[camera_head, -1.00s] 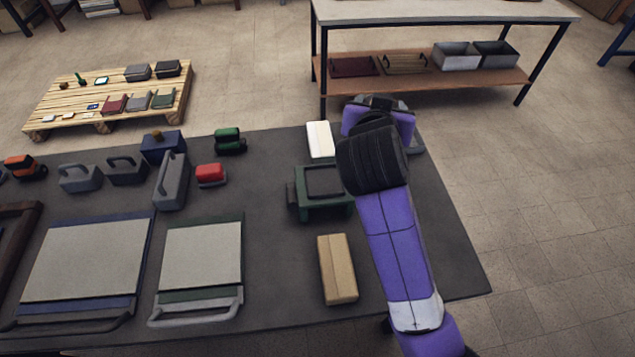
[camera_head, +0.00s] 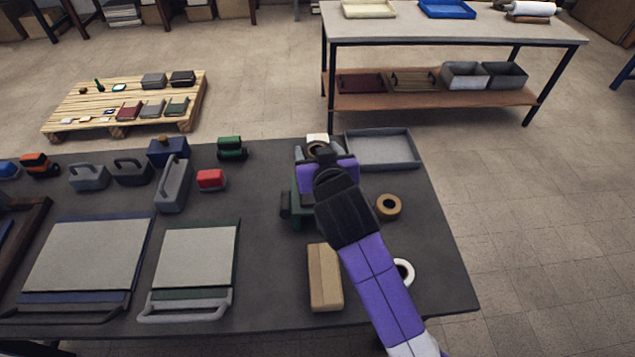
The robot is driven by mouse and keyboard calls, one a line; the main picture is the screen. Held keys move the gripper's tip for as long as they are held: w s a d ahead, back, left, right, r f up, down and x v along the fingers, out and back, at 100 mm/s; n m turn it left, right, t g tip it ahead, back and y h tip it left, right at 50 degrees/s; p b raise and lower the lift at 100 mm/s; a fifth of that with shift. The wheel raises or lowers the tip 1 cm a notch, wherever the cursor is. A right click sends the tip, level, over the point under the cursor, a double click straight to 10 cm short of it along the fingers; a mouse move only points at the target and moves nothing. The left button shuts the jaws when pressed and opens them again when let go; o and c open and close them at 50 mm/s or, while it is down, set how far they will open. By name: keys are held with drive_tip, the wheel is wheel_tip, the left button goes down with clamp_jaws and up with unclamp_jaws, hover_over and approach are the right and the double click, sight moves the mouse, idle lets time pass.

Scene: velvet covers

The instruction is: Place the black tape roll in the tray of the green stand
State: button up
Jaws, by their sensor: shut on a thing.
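The green stand (camera_head: 299,206) is on the dark table, largely hidden behind my arm; only its left side shows. Its tray is covered by my arm in this view. My gripper (camera_head: 317,150) is above the far side of the stand. It is shut on what looks like the black tape roll (camera_head: 315,146), a small dark ring with a tan inside, partly hidden by the purple hand. I cannot tell the height of the roll over the stand.
A tan tape roll (camera_head: 388,207) and a white roll (camera_head: 404,272) lie right of my arm. A grey tray (camera_head: 383,150) is at the far right corner. A cardboard-coloured box (camera_head: 325,277) lies in front of the stand. A white block (camera_head: 317,137) is just behind my gripper.

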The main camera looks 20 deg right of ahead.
wheel_tip(320, 180, down, 11)
drive_tip(key=shift+r, duration=0.2)
drive_tip(key=shift+f, duration=0.1)
drive_tip(key=shift+f, duration=0.15)
drive_tip(key=o, duration=1.4)
drive_tip(key=shift+r, duration=0.35)
drive_tip(key=b+v, duration=0.1)
drive_tip(key=v, duration=1.1)
drive_tip(key=shift+f, duration=0.1)
drive_tip(key=shift+s, duration=0.1)
